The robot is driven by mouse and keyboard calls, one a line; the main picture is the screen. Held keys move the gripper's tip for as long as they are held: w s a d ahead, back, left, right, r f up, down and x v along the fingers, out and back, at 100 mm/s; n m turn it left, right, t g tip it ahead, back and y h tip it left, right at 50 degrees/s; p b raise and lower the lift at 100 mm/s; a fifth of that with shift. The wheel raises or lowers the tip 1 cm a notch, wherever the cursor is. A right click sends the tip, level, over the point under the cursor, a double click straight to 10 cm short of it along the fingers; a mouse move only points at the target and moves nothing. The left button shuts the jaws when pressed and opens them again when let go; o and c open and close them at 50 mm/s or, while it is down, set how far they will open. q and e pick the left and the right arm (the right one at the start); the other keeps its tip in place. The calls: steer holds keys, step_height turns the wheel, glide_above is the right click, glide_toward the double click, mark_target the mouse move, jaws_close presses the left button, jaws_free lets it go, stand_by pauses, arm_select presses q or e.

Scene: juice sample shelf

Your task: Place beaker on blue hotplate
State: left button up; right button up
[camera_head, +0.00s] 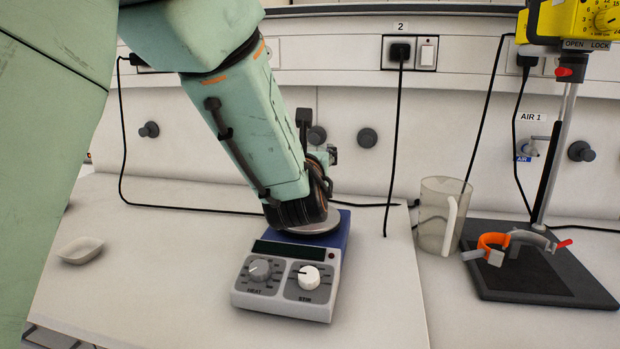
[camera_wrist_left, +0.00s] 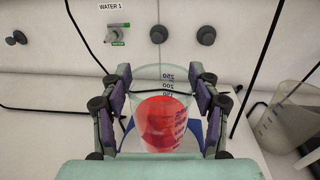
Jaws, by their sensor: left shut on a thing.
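My left gripper (camera_wrist_left: 161,80) is shut on a clear graduated beaker (camera_wrist_left: 165,82) with red liquid in it. The beaker stands between the two fingers in the left wrist view. In the head view my left arm hides the beaker and most of the gripper. The blue hotplate (camera_head: 291,274) has a grey front with two knobs and a round plate (camera_head: 318,228) on top. My left wrist is over that plate. Blue parts of the hotplate (camera_wrist_left: 196,130) show on both sides of the beaker. I cannot tell whether the beaker touches the plate. My right gripper is not in view.
A clear plastic jug (camera_head: 436,222) stands right of the hotplate. Beyond it is a dark stand base (camera_head: 540,285) with an orange clamp (camera_head: 491,243). A small white dish (camera_head: 80,250) lies at the left. Black cables run along the back wall.

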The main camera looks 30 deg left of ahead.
arm_select(q)
steer(key=shift+w+a+f, duration=0.15)
steer(key=shift+f, duration=0.2)
steer(key=f, duration=0.3)
steer(key=shift+s+a+b, duration=0.15)
steer(key=shift+s+b, duration=0.05)
steer(key=shift+b, duration=0.1)
steer(key=shift+f, duration=0.15)
steer(key=shift+w, duration=0.2)
steer(key=shift+s+f, duration=0.15)
steer(key=shift+f, duration=0.1)
steer(key=o, duration=1.4)
steer(key=shift+c, duration=0.2)
